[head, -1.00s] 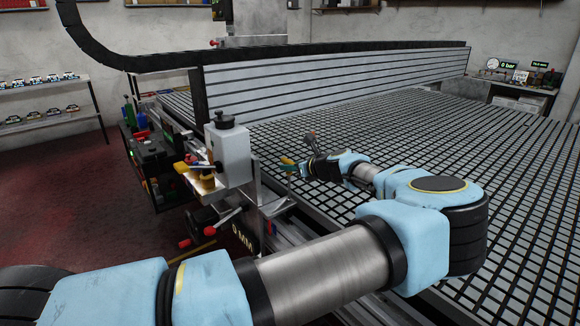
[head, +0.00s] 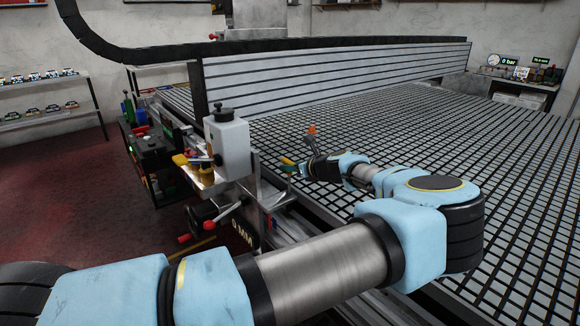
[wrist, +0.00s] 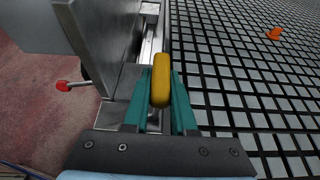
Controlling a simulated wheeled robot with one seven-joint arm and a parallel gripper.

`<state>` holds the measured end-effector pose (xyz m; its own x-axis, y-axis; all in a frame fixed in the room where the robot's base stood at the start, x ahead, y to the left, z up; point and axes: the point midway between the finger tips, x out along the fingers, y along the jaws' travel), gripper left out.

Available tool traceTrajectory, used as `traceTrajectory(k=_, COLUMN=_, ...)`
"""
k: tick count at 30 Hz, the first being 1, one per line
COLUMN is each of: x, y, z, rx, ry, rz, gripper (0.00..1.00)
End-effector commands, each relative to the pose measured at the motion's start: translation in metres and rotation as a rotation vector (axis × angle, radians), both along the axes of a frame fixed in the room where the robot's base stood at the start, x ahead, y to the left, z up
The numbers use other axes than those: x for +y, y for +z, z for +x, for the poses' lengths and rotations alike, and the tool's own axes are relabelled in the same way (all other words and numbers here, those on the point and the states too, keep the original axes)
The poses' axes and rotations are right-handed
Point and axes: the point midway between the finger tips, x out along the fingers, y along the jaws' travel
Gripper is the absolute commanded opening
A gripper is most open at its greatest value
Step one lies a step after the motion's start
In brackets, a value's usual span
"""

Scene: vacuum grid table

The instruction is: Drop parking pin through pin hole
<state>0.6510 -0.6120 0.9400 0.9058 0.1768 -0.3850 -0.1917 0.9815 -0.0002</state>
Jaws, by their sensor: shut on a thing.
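My gripper (wrist: 160,92) has teal fingers and is shut on a rounded yellow piece, which looks like the grip of the parking pin (wrist: 160,82). Any shaft below this grip is hidden. In the head view my gripper (head: 292,165) is small, beside the near left edge of the grid table, right of the grey machine housing. The yellow grip (head: 287,161) shows there as a small spot. In the wrist view it is over the metal rail strip along the table edge. I cannot make out the pin hole.
The grid table (head: 430,150) spreads right, with an orange cone-like thing (wrist: 274,34) on it. A long gantry beam (head: 330,75) crosses behind. The grey housing (head: 228,142) and a red-knobbed lever (wrist: 64,86) stand left of my gripper.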

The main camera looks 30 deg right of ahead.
Motion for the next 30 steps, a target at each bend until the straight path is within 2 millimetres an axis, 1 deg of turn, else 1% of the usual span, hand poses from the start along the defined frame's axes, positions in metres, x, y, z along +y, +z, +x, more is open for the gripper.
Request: traceTrajectory(k=30, x=0.000, y=-0.025, z=0.000, rx=0.000, ry=0.000, rz=0.000, gripper=0.00)
